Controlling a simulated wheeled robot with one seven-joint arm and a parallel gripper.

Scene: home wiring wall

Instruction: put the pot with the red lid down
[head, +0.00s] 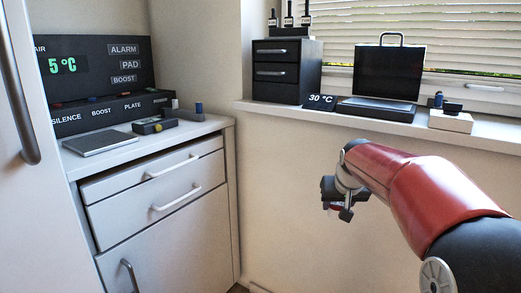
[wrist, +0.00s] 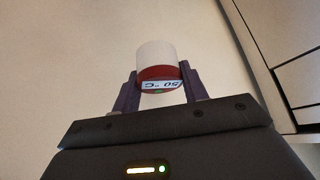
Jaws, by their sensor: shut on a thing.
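The pot, a small white cylinder with a red lid (wrist: 157,73), is between the two dark fingers of my gripper (wrist: 158,78) in the wrist view. Its white body (wrist: 155,54) shows above the red part, and a label reading "50 °C" appears upside down. My gripper is shut on the pot. In the head view my gripper (head: 336,205) hangs in front of the bare wall below the window sill. Only a little red and white of the pot (head: 334,209) shows there; the rest is hidden by the gripper. It touches no surface that I can see.
The left counter (head: 190,131) holds a grey flat plate (head: 103,143), small devices and a panel reading "5 °C" (head: 95,66).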

